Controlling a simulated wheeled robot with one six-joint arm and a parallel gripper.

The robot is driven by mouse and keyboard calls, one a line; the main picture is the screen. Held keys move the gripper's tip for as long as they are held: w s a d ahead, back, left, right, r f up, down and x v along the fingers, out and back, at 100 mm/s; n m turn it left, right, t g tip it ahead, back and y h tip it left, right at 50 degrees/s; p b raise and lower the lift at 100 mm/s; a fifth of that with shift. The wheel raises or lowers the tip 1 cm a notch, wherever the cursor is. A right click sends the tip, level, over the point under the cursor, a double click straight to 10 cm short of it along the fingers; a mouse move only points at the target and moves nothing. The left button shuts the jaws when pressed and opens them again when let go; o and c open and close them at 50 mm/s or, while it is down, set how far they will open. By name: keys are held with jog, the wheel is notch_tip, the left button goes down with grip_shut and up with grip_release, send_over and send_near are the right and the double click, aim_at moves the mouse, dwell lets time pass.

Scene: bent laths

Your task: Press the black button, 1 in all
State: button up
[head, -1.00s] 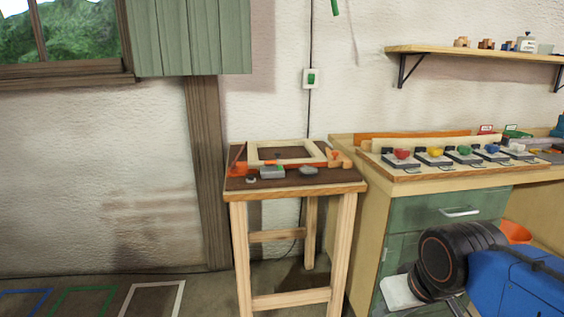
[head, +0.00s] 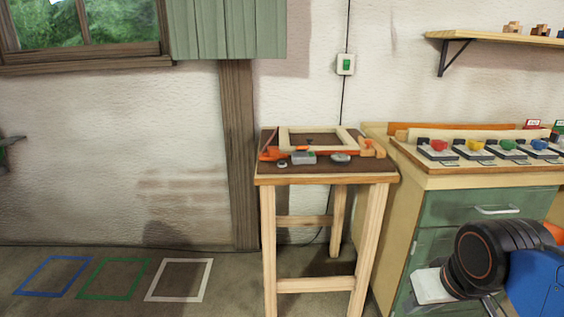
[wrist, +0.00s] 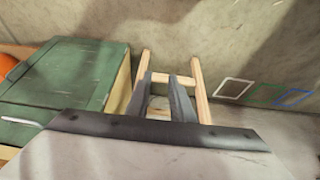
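A row of coloured push buttons stands on the workbench at the right of the head view: a red button (head: 439,146), a yellow button (head: 475,144), a green button (head: 508,143) and a blue button (head: 540,145). I cannot make out a black button among them; the row runs off the right edge. In the wrist view my gripper (wrist: 163,77) has its two grey fingers apart with nothing between them. It points down toward the floor and wooden stand legs, away from the buttons.
A wooden stand (head: 320,178) holds a frame, clamps and small grey items. The green cabinet (head: 470,200) is under the workbench, close to my arm. A shelf (head: 500,37) hangs above. Blue, green and white outlines (head: 180,280) mark clear floor at the left.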

grip_shut()
dwell(0.3)
dwell(1.2)
jog(key=w+a+r+m+t, duration=0.1)
jog(key=w+a+r+m, duration=0.15)
jog(key=w+r, duration=0.7)
jog(key=w+a+r+m+t, duration=0.1)
jog(key=w+a+r, duration=0.4)
jog(key=w, duration=0.8)
jog(key=w+a+r+m, duration=0.1)
jog(key=w+a+r, duration=0.2)
jog(key=w+a, duration=0.3)
jog(key=w+a+r+m+t, duration=0.1)
jog(key=w+a+r+m, duration=0.1)
jog(key=w+a, duration=0.4)
jog(key=w+a+r+m+t+y, duration=0.1)
jog(key=w+a+r, duration=0.4)
jog(key=w, duration=0.5)
jog(key=shift+a, duration=0.7)
jog(key=shift+w, duration=0.1)
